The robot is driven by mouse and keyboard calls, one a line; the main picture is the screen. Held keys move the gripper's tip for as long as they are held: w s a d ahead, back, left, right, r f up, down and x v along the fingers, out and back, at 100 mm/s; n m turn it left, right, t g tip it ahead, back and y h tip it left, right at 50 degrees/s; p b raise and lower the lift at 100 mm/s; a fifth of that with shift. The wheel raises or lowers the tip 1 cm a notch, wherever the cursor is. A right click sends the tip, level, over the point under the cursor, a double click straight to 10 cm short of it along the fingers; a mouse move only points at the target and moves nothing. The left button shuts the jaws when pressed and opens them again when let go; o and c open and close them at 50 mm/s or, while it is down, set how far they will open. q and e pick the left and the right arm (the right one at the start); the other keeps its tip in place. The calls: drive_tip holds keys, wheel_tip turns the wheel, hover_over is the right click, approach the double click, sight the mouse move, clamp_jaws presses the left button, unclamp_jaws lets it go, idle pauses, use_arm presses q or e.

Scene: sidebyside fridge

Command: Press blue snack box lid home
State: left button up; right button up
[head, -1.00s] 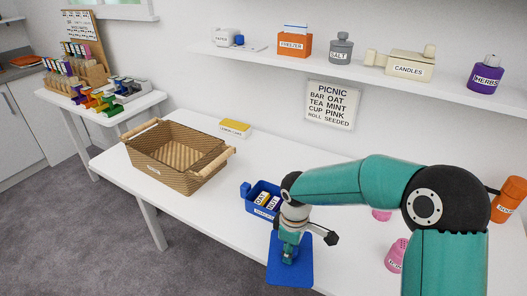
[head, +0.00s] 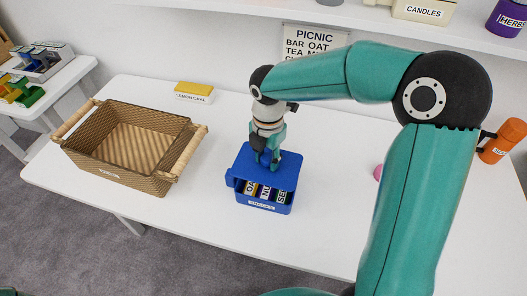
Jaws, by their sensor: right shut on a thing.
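The blue snack box (head: 267,205) stands on the white table, with several labelled packs showing in its open front part. The blue lid (head: 243,163) is over the top of the box, covering its back part and seeming tilted, with the packs visible below its front edge. I cannot tell whether it touches the rim all round. My right gripper (head: 267,163) is shut on the lid from above, its fingers at the middle of the lid. My left gripper is not in view.
A woven basket (head: 98,166) with wooden handles stands left of the box. A yellow lemon cake box (head: 195,91) lies behind it. An orange container (head: 502,141) is at the far right. The table front left of the box is clear.

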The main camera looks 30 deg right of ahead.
drive_tip(key=shift+w, duration=0.1)
drive_tip(key=shift+f+b, duration=0.35)
drive_tip(key=shift+f, duration=0.35)
drive_tip(key=shift+f+b, duration=1.6)
drive_tip(key=shift+f, duration=0.65)
drive_tip(key=shift+f, duration=1.05)
drive_tip(key=o, duration=1)
drive_tip(key=shift+r, duration=0.1)
